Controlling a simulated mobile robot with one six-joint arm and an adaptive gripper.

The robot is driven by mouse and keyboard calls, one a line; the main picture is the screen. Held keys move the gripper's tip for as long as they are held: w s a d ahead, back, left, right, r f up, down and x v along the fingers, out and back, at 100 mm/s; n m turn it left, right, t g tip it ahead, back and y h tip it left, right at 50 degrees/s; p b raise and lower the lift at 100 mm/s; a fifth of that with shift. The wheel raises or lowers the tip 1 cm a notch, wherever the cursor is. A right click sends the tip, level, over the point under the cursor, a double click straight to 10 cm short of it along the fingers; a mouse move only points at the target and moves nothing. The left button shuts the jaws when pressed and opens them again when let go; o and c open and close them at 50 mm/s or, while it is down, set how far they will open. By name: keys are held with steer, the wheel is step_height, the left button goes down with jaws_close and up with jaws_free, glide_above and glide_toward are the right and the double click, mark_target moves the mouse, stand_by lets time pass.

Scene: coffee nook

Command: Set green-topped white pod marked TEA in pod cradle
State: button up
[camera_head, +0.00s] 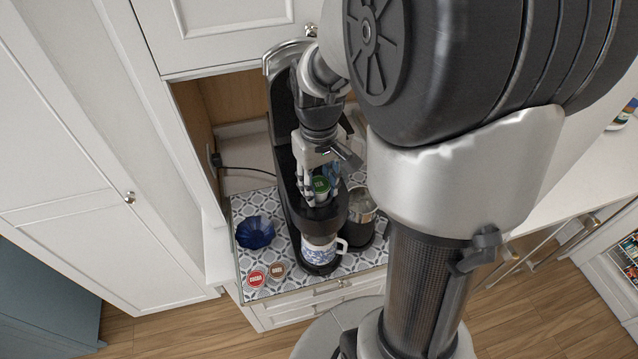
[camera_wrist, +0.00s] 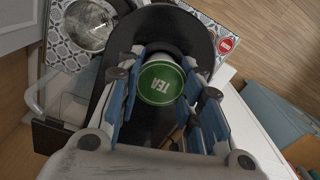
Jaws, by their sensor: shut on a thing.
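The white pod with the green top marked TEA (camera_head: 321,184) is between the fingers of my gripper (camera_head: 319,190). In the wrist view, its round green lid (camera_wrist: 160,83) faces the camera between the blue finger pads of my gripper (camera_wrist: 164,90). My gripper is shut on it, over the front part of the black coffee machine (camera_head: 283,140). The machine's rounded black front (camera_wrist: 190,30) surrounds the pod in the wrist view. The pod cradle is not clearly visible; the pod and fingers cover that area. I cannot tell whether the pod touches it.
A blue-and-white mug (camera_head: 319,250) stands under the machine's front. A dark blue bowl (camera_head: 255,232), a red-topped pod (camera_head: 256,279) and a brown-topped pod (camera_head: 277,271) are on the patterned surface at left. A metallic-looking container (camera_head: 361,207) stands right of the machine. Cabinet walls enclose the nook.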

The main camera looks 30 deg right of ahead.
steer(key=shift+s+f, duration=0.1)
steer(key=shift+f, duration=0.05)
steer(key=o, duration=0.8)
step_height(320, 180, up, 12)
stand_by(0.5)
steer(key=s+a+f+t+b, duration=0.2)
steer(key=s+a+f+b, duration=0.3)
steer(key=f+b, duration=0.4)
steer(key=s+a+f+t+b, duration=0.2)
steer(key=s+a+f+b, duration=0.3)
steer(key=s+f+b, duration=0.3)
step_height(320, 180, down, 2)
steer(key=shift+s+a+f+n+t+b, duration=0.15)
steer(key=shift+a+n+t+b, duration=0.2)
steer(key=shift+b, duration=0.8)
